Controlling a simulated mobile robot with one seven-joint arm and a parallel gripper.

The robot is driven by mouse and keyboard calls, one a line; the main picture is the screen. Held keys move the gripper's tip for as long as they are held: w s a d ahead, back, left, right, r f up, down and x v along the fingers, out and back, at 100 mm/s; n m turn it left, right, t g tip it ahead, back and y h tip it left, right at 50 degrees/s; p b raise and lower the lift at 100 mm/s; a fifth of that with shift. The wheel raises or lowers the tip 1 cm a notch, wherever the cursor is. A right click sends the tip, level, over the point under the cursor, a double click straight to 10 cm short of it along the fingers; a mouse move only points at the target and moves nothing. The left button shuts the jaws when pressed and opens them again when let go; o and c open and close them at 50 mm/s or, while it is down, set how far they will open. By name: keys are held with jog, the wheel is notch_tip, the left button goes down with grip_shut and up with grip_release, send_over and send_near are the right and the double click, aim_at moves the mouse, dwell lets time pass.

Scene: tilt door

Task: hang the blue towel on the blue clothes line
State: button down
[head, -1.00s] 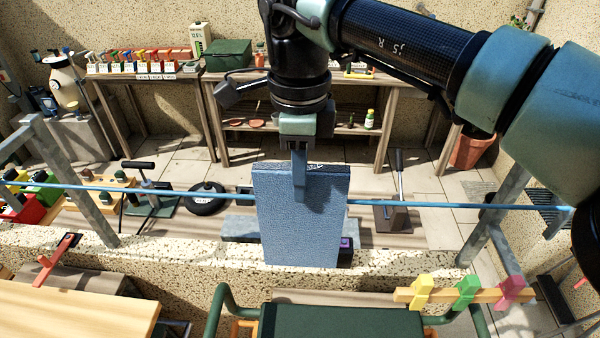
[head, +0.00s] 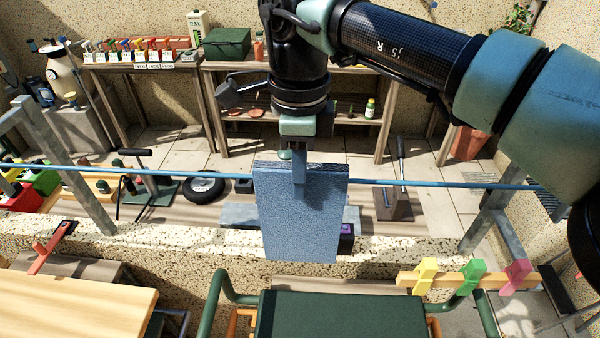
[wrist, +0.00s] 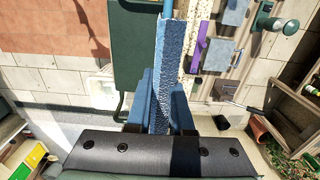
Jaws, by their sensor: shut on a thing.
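The blue towel (head: 301,215) hangs upright as a flat panel from my gripper (head: 300,190) in the middle of the head view. My gripper is shut on its top edge. In the wrist view the towel (wrist: 162,85) is seen edge-on between the two fingers (wrist: 158,110). The blue clothes line (head: 430,184) runs across the head view between two grey posts. In the head view the towel covers the line's middle stretch, with the towel's top edge a little above the line's level. I cannot tell whether towel and line touch.
A low speckled wall (head: 400,248) runs below the line. A dark green seat (head: 340,313) stands in front. A wooden rail with coloured pegs (head: 466,279) is at the right front, a wooden board (head: 80,305) at the left front. Workbenches (head: 160,67) stand behind.

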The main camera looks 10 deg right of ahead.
jog(key=shift+f+b, duration=0.45)
jog(key=shift+f, duration=0.2)
jog(key=c, duration=0.7)
grip_release()
